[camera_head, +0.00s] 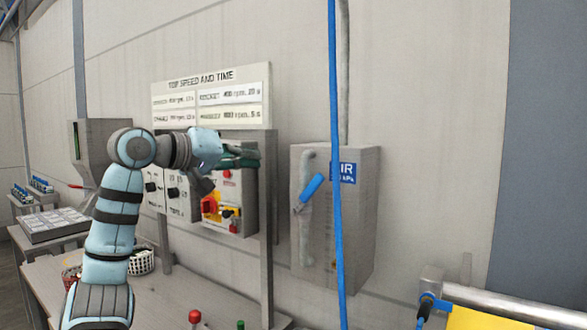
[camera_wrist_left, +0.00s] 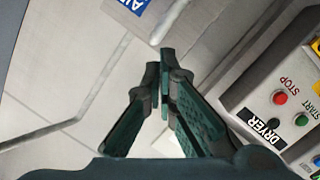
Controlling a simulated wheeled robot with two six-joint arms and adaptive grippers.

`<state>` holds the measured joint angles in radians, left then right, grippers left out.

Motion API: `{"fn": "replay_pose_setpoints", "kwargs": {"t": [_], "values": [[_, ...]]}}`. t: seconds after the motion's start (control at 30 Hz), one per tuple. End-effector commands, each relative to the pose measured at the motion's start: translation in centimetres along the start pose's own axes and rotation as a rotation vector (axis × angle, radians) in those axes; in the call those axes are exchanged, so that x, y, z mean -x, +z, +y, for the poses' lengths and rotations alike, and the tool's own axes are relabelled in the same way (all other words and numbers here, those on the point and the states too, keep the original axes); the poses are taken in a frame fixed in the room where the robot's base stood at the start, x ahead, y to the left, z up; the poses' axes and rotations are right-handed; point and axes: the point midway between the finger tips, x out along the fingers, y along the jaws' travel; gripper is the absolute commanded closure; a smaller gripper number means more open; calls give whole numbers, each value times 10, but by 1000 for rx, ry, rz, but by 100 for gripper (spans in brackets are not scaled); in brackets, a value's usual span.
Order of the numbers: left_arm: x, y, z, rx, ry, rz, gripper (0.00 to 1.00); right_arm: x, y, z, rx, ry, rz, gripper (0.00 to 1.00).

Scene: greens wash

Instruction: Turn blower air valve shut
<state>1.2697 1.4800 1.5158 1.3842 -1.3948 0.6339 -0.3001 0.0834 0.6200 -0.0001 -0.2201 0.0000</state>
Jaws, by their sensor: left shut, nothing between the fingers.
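The air valve has a blue lever (camera_head: 312,187) on a vertical grey pipe (camera_head: 306,235). The lever slants up to the right, neither along the pipe nor square across it. The pipe runs down the front of a grey box (camera_head: 356,225) with a blue AIR sign (camera_head: 343,172), whose edge also shows in the left wrist view (camera_wrist_left: 137,5). My left gripper (camera_head: 256,158) is shut and empty, left of the lever and apart from it, in front of the control panel. Its closed fingertips show in the wrist view (camera_wrist_left: 160,62); the lever does not. My right gripper is not in view.
A control panel (camera_head: 247,200) with a red and yellow switch (camera_head: 210,206) stands left of the valve box. The wrist view shows its red STOP button (camera_wrist_left: 279,98) and green button (camera_wrist_left: 302,119) near my fingers. A blue hose (camera_head: 335,90) hangs before the box.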

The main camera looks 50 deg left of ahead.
Motion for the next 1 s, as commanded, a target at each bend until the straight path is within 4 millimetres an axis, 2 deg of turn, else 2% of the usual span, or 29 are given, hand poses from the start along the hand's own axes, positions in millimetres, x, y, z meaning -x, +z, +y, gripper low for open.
{"fn": "replay_pose_setpoints", "kwargs": {"t": [0.03, 0.1, 0.27, 0.67, 0.8, 1.0], "values": [[0, 2, -4, 129, 0, -13, 100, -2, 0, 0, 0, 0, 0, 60], [-1, 5, -3, 238, -1, -21, 100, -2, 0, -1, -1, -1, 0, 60], [-15, 4, -2, 274, -3, -22, 100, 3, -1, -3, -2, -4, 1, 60], [-98, 4, 0, 271, -3, -21, 100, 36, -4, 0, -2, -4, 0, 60], [-106, 30, 0, 264, -5, -18, 100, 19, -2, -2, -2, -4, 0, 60], [-110, 44, 5, 266, -6, -17, 100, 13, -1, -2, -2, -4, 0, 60]]}}
